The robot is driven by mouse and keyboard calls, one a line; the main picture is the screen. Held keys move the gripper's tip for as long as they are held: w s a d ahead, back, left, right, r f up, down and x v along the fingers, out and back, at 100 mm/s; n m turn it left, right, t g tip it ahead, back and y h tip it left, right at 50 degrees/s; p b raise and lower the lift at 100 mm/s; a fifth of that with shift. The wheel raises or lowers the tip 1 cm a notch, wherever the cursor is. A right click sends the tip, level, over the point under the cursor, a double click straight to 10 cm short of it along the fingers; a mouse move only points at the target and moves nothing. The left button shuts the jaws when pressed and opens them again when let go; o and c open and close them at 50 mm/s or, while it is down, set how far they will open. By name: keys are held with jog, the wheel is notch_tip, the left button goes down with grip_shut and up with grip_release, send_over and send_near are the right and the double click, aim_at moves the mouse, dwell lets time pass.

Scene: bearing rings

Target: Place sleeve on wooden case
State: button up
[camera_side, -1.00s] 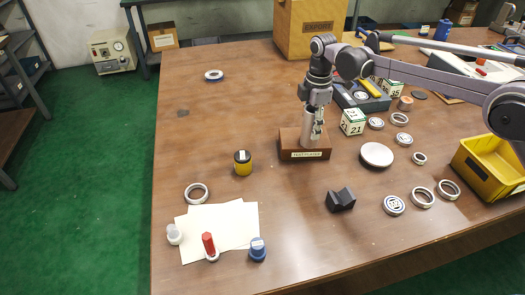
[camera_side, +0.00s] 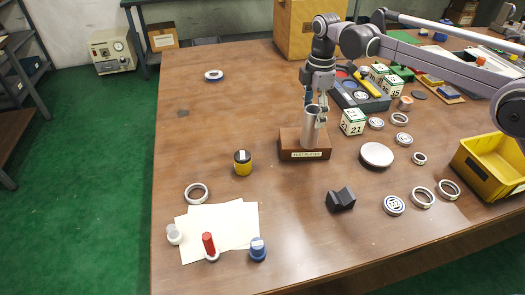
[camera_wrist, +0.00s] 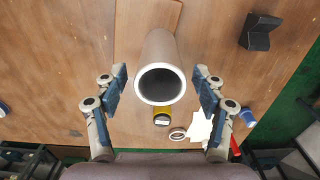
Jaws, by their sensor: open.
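The sleeve (camera_side: 308,128) is a grey metal tube. It stands upright on the wooden case (camera_side: 305,155), a brown block with a light label on its front. My gripper (camera_side: 317,106) is above and around the top of the sleeve, with its fingers apart. In the wrist view the sleeve (camera_wrist: 161,77) shows its open round end between the two spread fingers of my gripper (camera_wrist: 160,88), with a gap on each side. The wooden case (camera_wrist: 150,14) shows partly behind the sleeve at the top of that view.
A black V-block (camera_side: 340,199) and a round disc (camera_side: 376,155) lie in front and right. The left table area is mostly clear.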

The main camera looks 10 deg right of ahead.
notch_tip(320, 180, up, 7)
jog(key=shift+r, duration=0.1)
jog(key=shift+d+r, duration=0.1)
jog(key=shift+r, duration=0.2)
jog(key=s+d+r+m+t, duration=0.3)
jog(key=s+d+r+m, duration=0.4)
jog(key=s+d+m, duration=0.35)
jog(key=s+d+f+m+t, duration=0.1)
jog(key=s+d+f+m, duration=0.1)
jog(key=s, duration=0.4)
jog(key=s+d+f+m+t, duration=0.1)
jog(key=s+d+f+m, duration=0.2)
jog(key=s+f, duration=0.2)
jog(key=s+d+f+m+t, duration=0.2)
jog(key=s+f, duration=0.1)
jog(key=s, duration=0.6)
jog(key=shift+s+d+f, duration=0.15)
jog(key=shift+d+f, duration=0.15)
jog(key=shift+d, duration=0.05)
